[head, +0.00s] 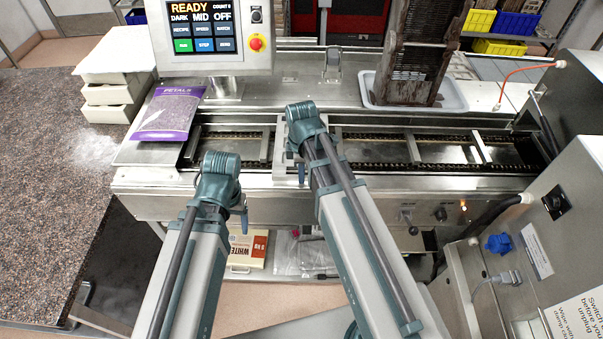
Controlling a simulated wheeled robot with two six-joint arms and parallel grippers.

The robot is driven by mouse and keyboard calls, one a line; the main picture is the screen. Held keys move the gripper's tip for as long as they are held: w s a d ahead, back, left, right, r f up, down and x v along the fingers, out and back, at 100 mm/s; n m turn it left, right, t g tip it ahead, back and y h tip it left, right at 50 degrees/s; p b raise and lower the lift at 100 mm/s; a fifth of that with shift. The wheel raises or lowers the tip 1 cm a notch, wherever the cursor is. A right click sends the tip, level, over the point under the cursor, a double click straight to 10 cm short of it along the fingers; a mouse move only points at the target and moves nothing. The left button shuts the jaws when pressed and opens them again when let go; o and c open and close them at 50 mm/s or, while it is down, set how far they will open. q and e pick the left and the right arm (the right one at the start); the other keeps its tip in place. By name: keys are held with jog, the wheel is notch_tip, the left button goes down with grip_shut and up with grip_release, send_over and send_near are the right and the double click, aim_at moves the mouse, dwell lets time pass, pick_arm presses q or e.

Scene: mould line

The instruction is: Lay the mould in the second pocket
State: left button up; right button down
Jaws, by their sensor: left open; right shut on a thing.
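The conveyor (378,152) runs across the middle, with dark chains along its edges and pale crossbars dividing it into pockets. My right gripper (304,122) is over the conveyor left of centre, shut on the mould. The wrist hides its fingers and nearly all of the mould, so I cannot tell whether the mould touches the conveyor. My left gripper (220,180) is open, at the conveyor's front edge further left. Its fingers are hidden under the wrist.
A tall brown rack (415,45) stands in a white tray (457,103) behind the conveyor. A purple petals bag (168,112) lies at the left end, below the control panel (203,29). A steel machine (572,215) stands at right. The conveyor's right half looks clear.

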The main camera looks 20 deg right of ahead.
jog(key=shift+f, duration=0.15)
jog(key=c, duration=0.9)
grip_release()
notch_tip(320, 180, up, 14)
jog(key=p, duration=1.3)
jog(key=shift+s+f+p, duration=0.1)
jog(key=shift+p, duration=0.25)
jog(key=shift+f, duration=0.1)
jog(key=s+a+f+m+b, duration=0.3)
jog(key=f+b, duration=0.3)
jog(key=s+a+f+m+b, duration=0.3)
jog(key=s+f+m+b, duration=0.1)
jog(key=f+b, duration=0.3)
jog(key=s+a+f+m+h+b, duration=0.1)
jog(key=s+a+f+m+b, duration=0.2)
jog(key=f+b, duration=0.4)
jog(key=shift+s+a+m, duration=0.4)
jog(key=shift+s+m, duration=0.1)
jog(key=shift+s, duration=0.2)
